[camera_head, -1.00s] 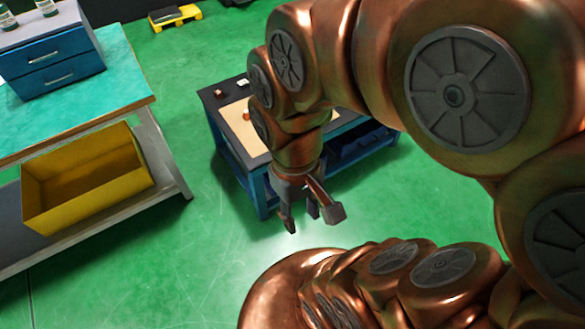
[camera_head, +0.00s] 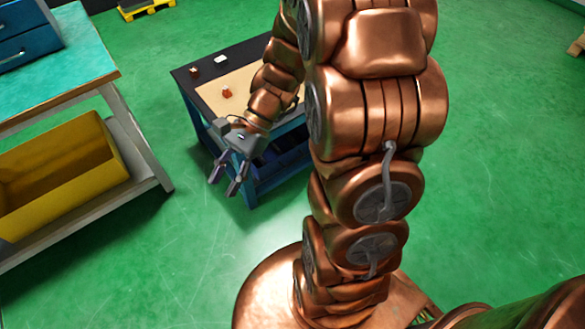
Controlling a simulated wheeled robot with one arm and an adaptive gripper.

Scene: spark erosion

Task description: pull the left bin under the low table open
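The low table (camera_head: 185,73) has a black top with a tan mat and blue legs, and stands in the middle of the view. Dark blue bin fronts (camera_head: 284,157) show under it, partly hidden behind my arm and gripper. I cannot tell the left bin apart from its neighbour or see its handle. My gripper (camera_head: 225,181) is open and empty, its two fingers spread and pointing down to the left. It appears in front of the table's near left leg, apart from the bins as far as I can see.
A workbench with a teal top (camera_head: 75,55) stands at left, with a yellow crate (camera_head: 60,180) on its lower shelf. Small red and white pieces lie on the low table. A yellow pallet (camera_head: 145,8) is at the back. Green floor is free between bench and table.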

